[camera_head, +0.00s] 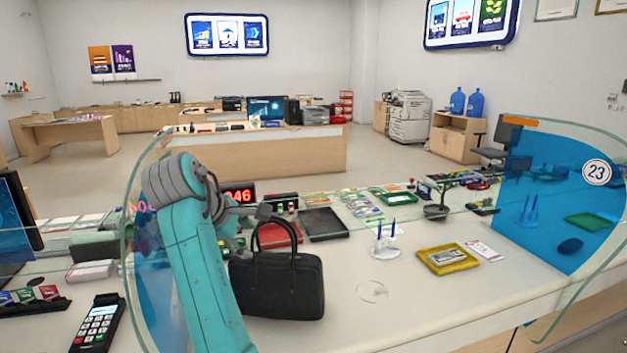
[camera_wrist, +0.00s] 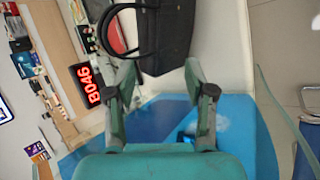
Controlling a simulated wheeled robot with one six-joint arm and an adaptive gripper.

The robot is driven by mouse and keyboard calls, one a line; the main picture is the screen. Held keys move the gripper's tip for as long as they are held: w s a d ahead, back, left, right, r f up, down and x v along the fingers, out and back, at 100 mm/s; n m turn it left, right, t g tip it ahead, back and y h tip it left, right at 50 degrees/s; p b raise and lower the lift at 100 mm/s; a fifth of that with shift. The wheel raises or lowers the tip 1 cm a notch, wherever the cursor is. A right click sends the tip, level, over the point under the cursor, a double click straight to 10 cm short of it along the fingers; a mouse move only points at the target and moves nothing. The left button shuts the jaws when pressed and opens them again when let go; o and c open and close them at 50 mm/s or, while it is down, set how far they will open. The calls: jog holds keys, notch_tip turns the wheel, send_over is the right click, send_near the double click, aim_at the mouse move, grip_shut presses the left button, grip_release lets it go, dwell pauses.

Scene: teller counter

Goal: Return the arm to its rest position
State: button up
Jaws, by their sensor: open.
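My teal arm (camera_head: 195,265) rises from the bottom of the head view and bends at a grey joint beside the black handbag (camera_head: 285,285). The handbag stands upright on the counter with its handles up. In the wrist view my gripper (camera_wrist: 161,68) is open, its two fingers spread apart. The handbag (camera_wrist: 165,35) shows beyond and between the fingertips, its handle loop to the left. Nothing is visibly held. I cannot tell whether a fingertip touches the bag. In the head view the gripper is hard to make out behind the arm and bag.
Curved glass panels stand at both sides of the counter (camera_head: 400,300). A card terminal (camera_head: 97,325) lies at the front left. The counter's front right is clear.

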jog(key=d+f+m+t+y, duration=0.1)
jog(key=d+f, duration=0.4)
jog(key=f, duration=0.8)
jog(key=d+f+m+t, duration=0.1)
jog(key=d+f, duration=0.4)
jog(key=f, duration=0.8)
jog(key=s+d+f+m+t+y, duration=0.1)
jog(key=s+d+f, duration=0.5)
jog(key=s+f, duration=0.25)
jog(key=s+d+f+m+y, duration=0.1)
jog(key=s+d+f+m, duration=0.1)
jog(key=s+d+f, duration=0.6)
jog(key=s+d+f+m+t+y, duration=0.1)
jog(key=s+d+m, duration=0.15)
jog(key=s, duration=0.75)
jog(key=s+d+f+m+t, duration=0.1)
jog(key=s+d+f+m, duration=0.15)
jog(key=s, duration=0.85)
jog(key=s+d+r+m+t, duration=0.1)
jog(key=s+d+r+m, duration=0.1)
jog(key=s+r, duration=0.6)
jog(key=s+d+r+m+t, duration=0.1)
jog(key=s+r+m, duration=0.3)
jog(key=s+r, duration=0.4)
jog(key=s, duration=0.3)
jog(key=shift+s+d+r+m+h, duration=0.2)
jog(key=shift+d+m+h, duration=0.2)
